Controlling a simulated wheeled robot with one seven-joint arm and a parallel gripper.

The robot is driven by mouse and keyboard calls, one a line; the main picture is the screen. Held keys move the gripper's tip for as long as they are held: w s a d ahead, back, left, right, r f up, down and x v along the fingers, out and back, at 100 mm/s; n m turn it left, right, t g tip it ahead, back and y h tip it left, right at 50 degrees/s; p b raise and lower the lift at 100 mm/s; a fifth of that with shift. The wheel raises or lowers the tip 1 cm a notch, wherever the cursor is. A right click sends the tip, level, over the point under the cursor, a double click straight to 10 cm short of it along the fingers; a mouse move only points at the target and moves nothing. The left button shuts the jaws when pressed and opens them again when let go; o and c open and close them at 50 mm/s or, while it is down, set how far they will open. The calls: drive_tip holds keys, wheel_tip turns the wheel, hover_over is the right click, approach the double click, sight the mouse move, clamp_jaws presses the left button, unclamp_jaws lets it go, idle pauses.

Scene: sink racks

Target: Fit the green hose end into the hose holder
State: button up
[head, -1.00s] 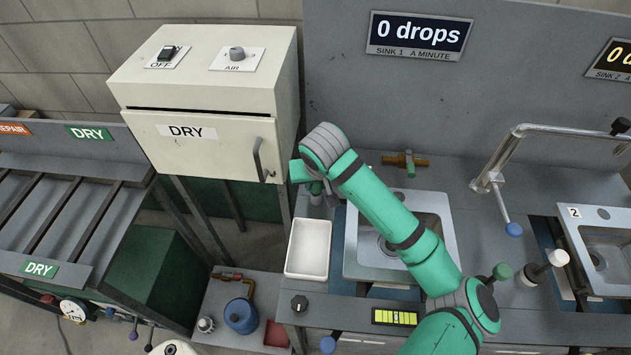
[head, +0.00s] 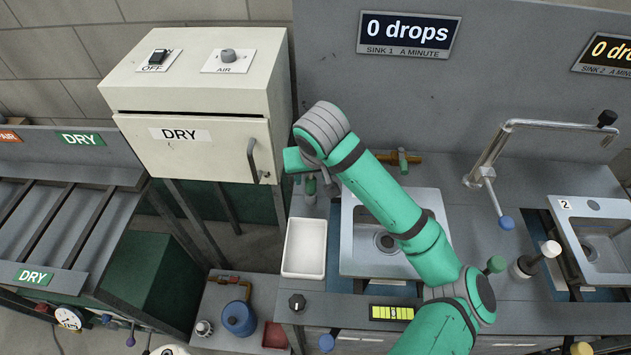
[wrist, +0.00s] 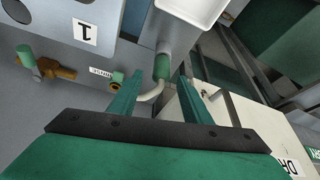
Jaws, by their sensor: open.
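In the wrist view the green hose end (wrist: 162,66) shows as a short green sleeve below a grey cylinder, with a pale hose (wrist: 152,95) curving from it toward the left finger. My gripper (wrist: 160,74) is open, its two green fingers on either side of the sleeve, with gaps visible. In the head view my gripper (head: 320,188) is at the counter's left, behind the white tub; my wrist partly hides it. I cannot tell for sure which part is the hose holder.
Sink 1 (head: 352,250) lies right of the white tub (head: 290,262). A brass tap with a green handle (head: 403,160) stands behind the sink. The cream DRY cabinet (head: 200,160) rises close on the left. Sink 2 (head: 572,240) is far right.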

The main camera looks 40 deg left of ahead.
drive_tip(key=v, duration=0.2)
drive_tip(key=shift+s+a+r, duration=0.1)
drive_tip(key=shift+s+r, duration=0.15)
drive_tip(key=shift+r, duration=0.1)
drive_tip(key=shift+s+d+r, duration=0.15)
drive_tip(key=shift+d+r, duration=0.2)
drive_tip(key=shift+r, duration=0.25)
